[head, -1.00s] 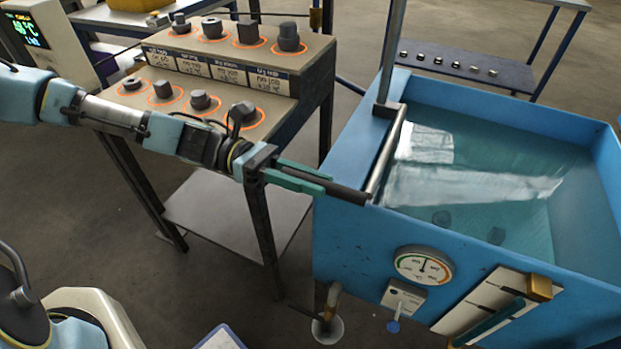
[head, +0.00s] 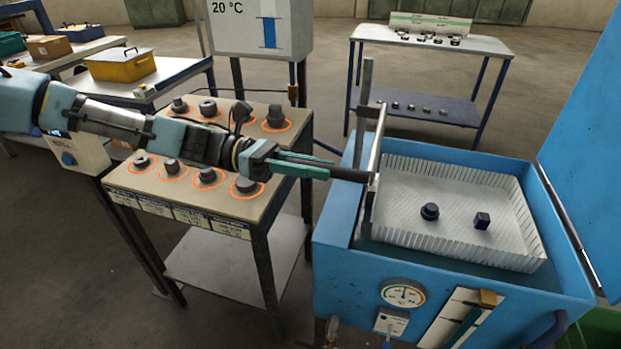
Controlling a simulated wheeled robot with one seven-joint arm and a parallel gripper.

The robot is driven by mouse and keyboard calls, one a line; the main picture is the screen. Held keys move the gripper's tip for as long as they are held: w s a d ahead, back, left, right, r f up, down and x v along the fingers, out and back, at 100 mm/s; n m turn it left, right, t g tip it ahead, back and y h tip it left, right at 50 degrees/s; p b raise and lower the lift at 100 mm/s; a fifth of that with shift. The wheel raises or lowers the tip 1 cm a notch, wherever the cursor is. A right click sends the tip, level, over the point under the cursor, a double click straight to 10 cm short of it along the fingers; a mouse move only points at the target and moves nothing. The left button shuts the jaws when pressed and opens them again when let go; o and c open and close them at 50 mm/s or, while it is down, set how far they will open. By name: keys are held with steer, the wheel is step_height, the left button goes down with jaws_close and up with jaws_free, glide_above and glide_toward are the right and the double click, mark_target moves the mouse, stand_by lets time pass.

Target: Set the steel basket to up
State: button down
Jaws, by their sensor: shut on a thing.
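The steel basket (head: 400,195) is a white perforated tray with slatted walls. It sits high in the blue tank (head: 345,262), its floor visible and clear of water, with two dark metal pieces (head: 430,211) lying in it. A steel hanger (head: 376,160) rises at its left side, with a dark handle (head: 350,174) sticking out to the left. My gripper (head: 318,168) has green fingers and reaches in from the left. It is shut on the handle; the fingers hide the handle's left end.
A stand (head: 150,207) with several dark parts in orange rings is below my arm. A display panel (head: 262,30) reads 20 °C. A dial gauge (head: 403,293) is on the tank front. An open blue lid (head: 590,150) stands at right. A table (head: 440,45) is behind.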

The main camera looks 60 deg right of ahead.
steer(key=shift+d+r+p, duration=0.1)
steer(key=shift+r+p, duration=1)
steer(key=shift+r, duration=1.2)
steer(key=c, duration=0.7)
jaws_free()
steer(key=shift+f, duration=0.1)
steer(key=shift+w, duration=0.1)
steer(key=shift+w+f, duration=0.1)
steer(key=shift+w, duration=0.15)
steer(key=b+v, duration=0.4)
steer(key=v, duration=0.6)
steer(key=shift+w+a, duration=0.1)
steer(key=shift+a, duration=0.15)
